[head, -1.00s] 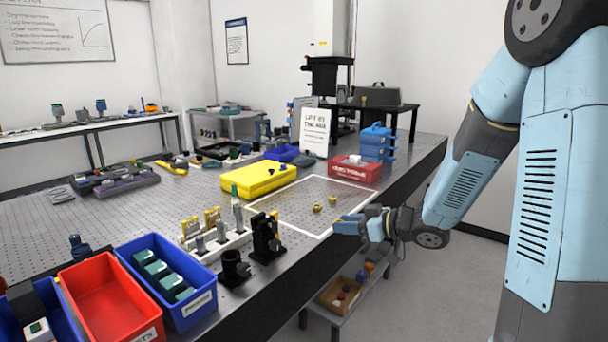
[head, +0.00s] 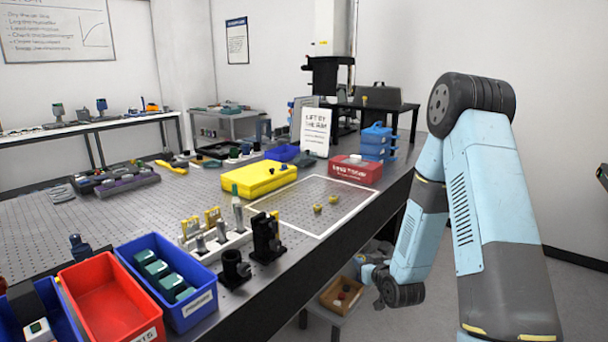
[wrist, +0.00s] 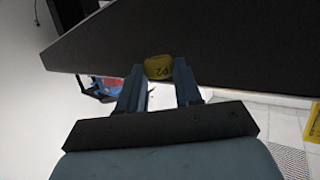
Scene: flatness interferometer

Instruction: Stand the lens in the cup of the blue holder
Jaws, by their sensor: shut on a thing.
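My gripper (head: 366,262) is off the front side of the bench, low beside its edge. Two small yellow pieces, one nearer (head: 318,209) and one farther (head: 334,199), lie in the white-outlined area of the bench. A dark blue piece (head: 80,248) stands at the left behind the bins; I cannot tell whether it is the blue holder. No cup shows clearly on it.
The perforated bench (head: 130,212) has a dark front edge. A black cup-like mount (head: 235,268), a taller black mount (head: 266,238), a blue bin (head: 205,306) and a red bin (head: 110,300) stand near it.

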